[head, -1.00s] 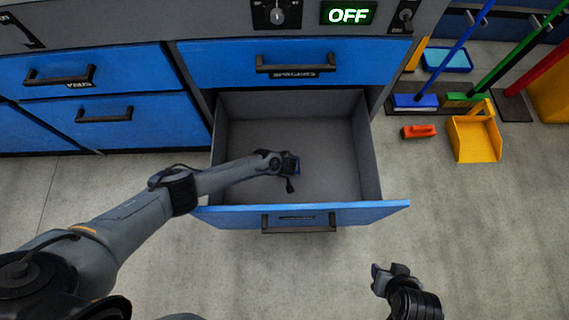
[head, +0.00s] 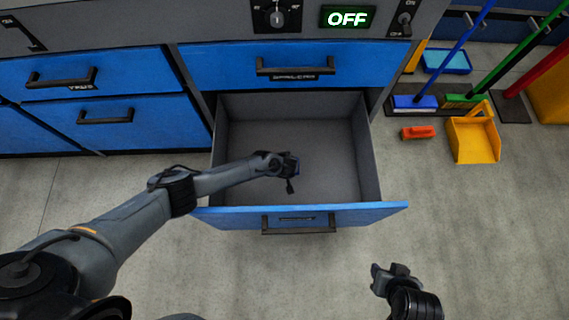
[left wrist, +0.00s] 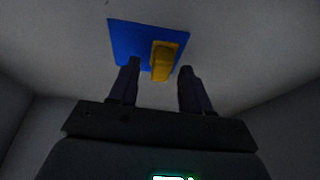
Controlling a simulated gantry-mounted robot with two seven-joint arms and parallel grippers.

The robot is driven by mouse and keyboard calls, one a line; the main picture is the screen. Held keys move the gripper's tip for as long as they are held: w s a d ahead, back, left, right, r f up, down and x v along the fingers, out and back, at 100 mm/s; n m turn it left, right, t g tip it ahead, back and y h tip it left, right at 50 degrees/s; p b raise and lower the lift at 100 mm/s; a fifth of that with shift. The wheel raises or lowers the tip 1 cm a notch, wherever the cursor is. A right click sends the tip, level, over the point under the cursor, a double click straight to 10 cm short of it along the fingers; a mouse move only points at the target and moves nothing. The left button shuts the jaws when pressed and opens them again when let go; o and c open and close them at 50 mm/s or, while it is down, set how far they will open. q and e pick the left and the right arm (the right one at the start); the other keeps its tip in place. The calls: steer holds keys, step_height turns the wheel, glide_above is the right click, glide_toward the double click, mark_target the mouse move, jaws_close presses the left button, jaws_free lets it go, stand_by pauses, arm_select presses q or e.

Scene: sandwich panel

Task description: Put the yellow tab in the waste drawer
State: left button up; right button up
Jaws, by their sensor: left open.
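The waste drawer (head: 248,215) is pulled open below a blue-fronted drawer, and its grey inside looks bare around my arm. My left gripper (head: 292,168) reaches over the front edge into it. In the left wrist view my left gripper (left wrist: 158,72) is open. The yellow tab (left wrist: 163,60) shows between and just past its fingertips, apart from both fingers. A flat blue piece (left wrist: 125,40) lies behind the tab; whether they are joined I cannot tell. The tab is hidden in the head view. My right gripper (head: 390,272) is outside the drawer, over the floor; its opening is unclear.
A closed blue drawer (head: 220,65) is above the open one, with more closed drawers (head: 140,120) to the left. The floor in front is clear.

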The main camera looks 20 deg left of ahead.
arm_select(q)
steer(key=p+v, duration=0.8)
steer(key=v, duration=0.3)
steer(key=shift+r, duration=0.1)
